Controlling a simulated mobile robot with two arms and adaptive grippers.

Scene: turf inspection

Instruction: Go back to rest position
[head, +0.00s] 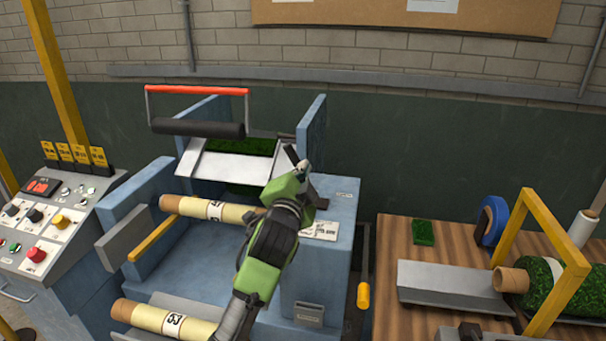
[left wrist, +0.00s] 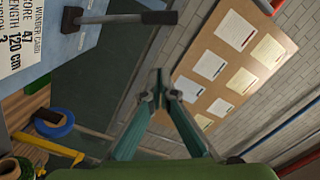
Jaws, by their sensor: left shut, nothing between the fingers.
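My left gripper (head: 292,155) is at the end of a green and dark grey arm that rises from the bottom middle of the head view. It is raised in front of the blue winding machine (head: 340,240), near the right end of its grey metal plate (head: 225,166). In the left wrist view its fingers (left wrist: 160,88) meet at the tips, with nothing between them. It is shut and empty. My right gripper does not show in either view.
Cardboard cores (head: 210,208) lie across the machine. A control panel (head: 50,215) stands left. A wooden table (head: 385,265) at right holds a turf roll (head: 550,285), a turf square (head: 423,232) and a blue ring (head: 491,220). A notice board (left wrist: 232,55) hangs on the wall.

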